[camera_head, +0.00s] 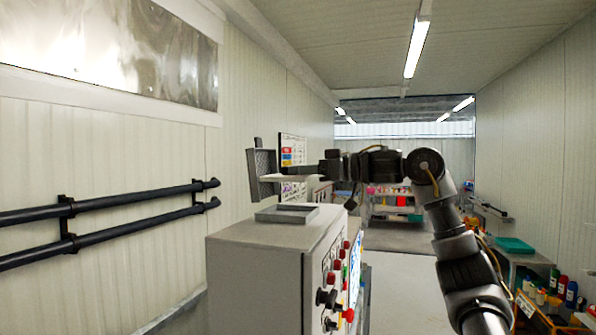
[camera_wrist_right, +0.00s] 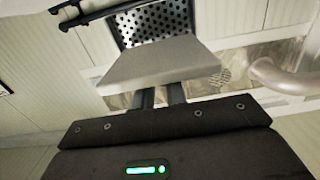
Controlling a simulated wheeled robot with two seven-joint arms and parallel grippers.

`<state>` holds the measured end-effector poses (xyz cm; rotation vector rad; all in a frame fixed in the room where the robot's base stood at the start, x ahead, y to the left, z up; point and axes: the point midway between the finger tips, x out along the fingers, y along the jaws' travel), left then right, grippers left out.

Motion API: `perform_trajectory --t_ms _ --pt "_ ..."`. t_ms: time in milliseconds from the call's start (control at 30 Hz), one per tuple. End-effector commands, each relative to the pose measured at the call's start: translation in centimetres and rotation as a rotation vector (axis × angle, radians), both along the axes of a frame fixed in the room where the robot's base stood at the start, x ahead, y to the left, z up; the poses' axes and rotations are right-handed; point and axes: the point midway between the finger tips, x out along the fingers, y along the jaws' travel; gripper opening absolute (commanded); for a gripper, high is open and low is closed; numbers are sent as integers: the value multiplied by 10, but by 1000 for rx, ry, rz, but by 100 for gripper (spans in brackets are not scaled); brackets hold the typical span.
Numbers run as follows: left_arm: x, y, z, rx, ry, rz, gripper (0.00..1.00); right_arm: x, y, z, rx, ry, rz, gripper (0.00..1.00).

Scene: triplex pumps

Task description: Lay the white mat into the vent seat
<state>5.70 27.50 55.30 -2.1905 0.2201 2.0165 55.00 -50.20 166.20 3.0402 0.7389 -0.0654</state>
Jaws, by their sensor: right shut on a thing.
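The white mat (camera_head: 287,178) is a thin flat pad, held roughly level above the top of the grey cabinet. My right gripper (camera_head: 312,171) is shut on one edge of it. In the right wrist view the mat (camera_wrist_right: 158,62) sticks out beyond the dark fingers (camera_wrist_right: 159,96). The vent seat (camera_head: 284,217) is a low raised square frame on top of the cabinet, below the mat and apart from it. A grey perforated cover (camera_head: 262,166) stands tilted up behind the mat; its holes show in the right wrist view (camera_wrist_right: 150,22). My left gripper is not in view.
The grey cabinet (camera_head: 255,238) has red and black knobs on its right-hand front. Two dark pipes (camera_head: 110,202) run along the left wall. A shelf with coloured goods (camera_head: 395,200) stands far back, and a bench with bottles (camera_head: 545,290) is at right. Floor between is clear.

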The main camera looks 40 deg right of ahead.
Motion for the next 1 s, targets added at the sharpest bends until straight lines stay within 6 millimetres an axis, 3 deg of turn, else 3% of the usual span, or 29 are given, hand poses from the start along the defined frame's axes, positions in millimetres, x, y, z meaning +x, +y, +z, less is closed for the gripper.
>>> perform_trajectory --t_ms 300,433,800,1000 --pt "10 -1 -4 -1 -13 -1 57 -5 -2 -2 6 -12 1 0" --pt "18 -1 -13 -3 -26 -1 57 -4 -2 -13 5 -12 1 0" --pt "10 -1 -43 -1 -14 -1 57 -4 -2 -49 6 -12 1 0" --pt "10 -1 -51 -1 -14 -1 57 -4 -2 -58 6 -12 1 0"
